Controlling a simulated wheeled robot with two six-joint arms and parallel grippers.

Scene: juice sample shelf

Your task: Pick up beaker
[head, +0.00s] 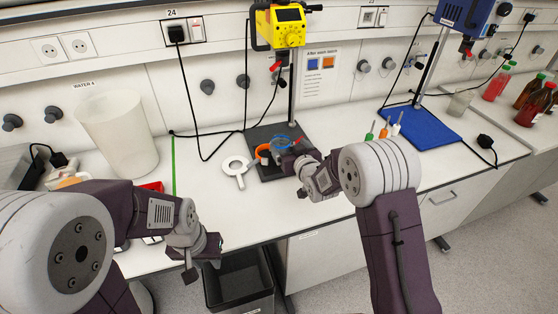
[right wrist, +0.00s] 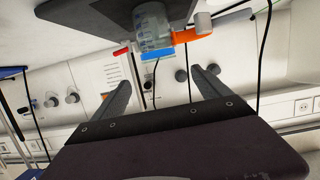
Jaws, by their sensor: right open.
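A small clear beaker with blue markings (right wrist: 152,30) stands on the dark stand base (right wrist: 95,12), which shows upside down at the top of the right wrist view. In the head view the beaker (head: 279,143) is partly hidden by my right gripper (head: 291,156). An orange part (head: 262,153) is beside the beaker; it also shows in the right wrist view (right wrist: 190,36). My right gripper is open, its two fingers apart with the beaker beyond their tips and nothing between them. My left gripper (head: 205,258) is low at the table's front edge, away from the beaker; its jaw gap is unclear.
A yellow device (head: 281,25) hangs on the stand above the beaker. A large translucent container (head: 118,135) stands at the left.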

